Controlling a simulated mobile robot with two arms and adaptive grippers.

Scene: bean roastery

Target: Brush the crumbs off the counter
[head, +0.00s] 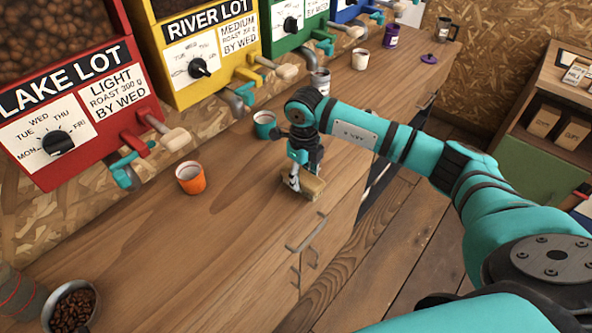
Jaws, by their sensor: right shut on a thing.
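My right gripper (298,178) reaches down over the counter (225,235) near its front edge. It is shut on a small light wooden block (312,187), which looks like the brush. The block is at or just above the counter top; I cannot tell if it touches. Its underside and any bristles are hidden. I cannot make out crumbs on the wood at this size. My left gripper is not in view.
An orange cup (190,178) and a teal cup (264,124) stand near the dispensers. A bowl of beans (72,308) is at the lower left. Spouts and taps (125,170) jut over the counter's back. Drawer handles (305,235) stick out in front. The counter's middle is clear.

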